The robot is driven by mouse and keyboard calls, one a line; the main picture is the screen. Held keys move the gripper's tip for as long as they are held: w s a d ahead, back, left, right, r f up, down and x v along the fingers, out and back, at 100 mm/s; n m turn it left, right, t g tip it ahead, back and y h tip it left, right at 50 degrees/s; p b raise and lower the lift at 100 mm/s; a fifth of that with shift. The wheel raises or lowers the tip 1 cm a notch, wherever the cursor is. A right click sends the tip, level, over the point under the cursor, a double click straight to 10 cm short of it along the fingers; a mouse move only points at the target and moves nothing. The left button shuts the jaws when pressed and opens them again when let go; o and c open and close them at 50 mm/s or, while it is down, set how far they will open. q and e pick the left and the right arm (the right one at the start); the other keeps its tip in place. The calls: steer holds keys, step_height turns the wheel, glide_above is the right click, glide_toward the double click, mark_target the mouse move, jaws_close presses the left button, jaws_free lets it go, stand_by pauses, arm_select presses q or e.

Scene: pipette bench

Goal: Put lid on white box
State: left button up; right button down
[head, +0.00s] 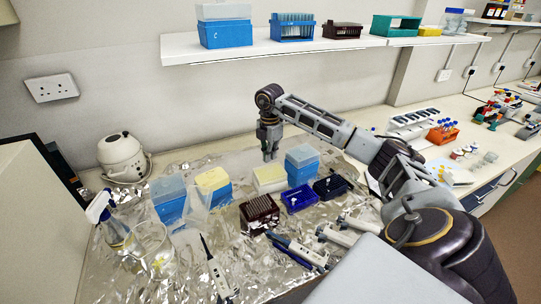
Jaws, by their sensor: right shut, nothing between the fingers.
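A cream-white box (269,180) stands on the foil-covered bench, among the blue boxes near the middle. I cannot tell from this view whether its pale top is a lid or the box itself, and I see no loose lid clearly. My right gripper (270,157) points down above and just behind the white box, shut and empty, apart from it in the picture. My left gripper is not in view.
A blue box (301,172) stands right of the white box, a yellow-topped blue box (213,190) and another blue box (169,204) left. A dark tip rack (259,215) and blue tray (299,199) are in front. A shelf (270,49) runs above; pipettes (298,250) lie in front.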

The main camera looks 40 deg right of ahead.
mark_target(270, 169)
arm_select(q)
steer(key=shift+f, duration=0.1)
arm_select(e)
steer(key=shift+f, duration=0.15)
